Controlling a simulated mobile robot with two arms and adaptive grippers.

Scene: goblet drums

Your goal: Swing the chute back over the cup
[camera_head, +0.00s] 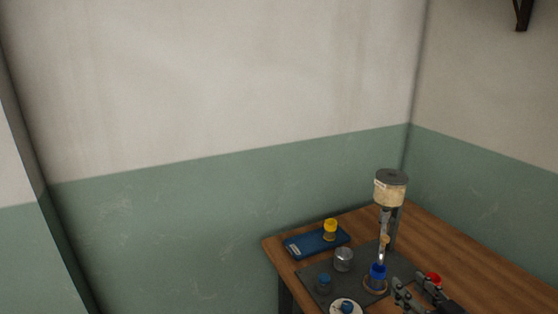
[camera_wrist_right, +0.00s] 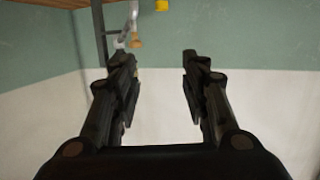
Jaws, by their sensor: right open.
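A dispenser with a cream hopper (camera_head: 390,190) and dark lid stands on the table. A shiny metal chute (camera_head: 382,245) hangs below it, with a small wooden knob (camera_head: 386,240) on it. The chute's lower end appears just above a blue cup (camera_head: 377,273); I cannot tell whether it is truly over it. In the right wrist view the chute (camera_wrist_right: 113,20) and the knob (camera_wrist_right: 137,41) show beyond the fingers. My right gripper (camera_head: 419,287) is open and empty, right of the blue cup and apart from the chute; its spread fingers fill the wrist view (camera_wrist_right: 160,62). My left gripper is not seen.
A red cup (camera_head: 433,279) is close beside my right gripper. A yellow cup (camera_head: 330,227) stands on a blue tray (camera_head: 300,243). A metal cup (camera_head: 343,262), a small blue piece (camera_head: 323,286) and a white dish (camera_head: 337,308) are left of the chute. The table's right part (camera_head: 450,245) is clear.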

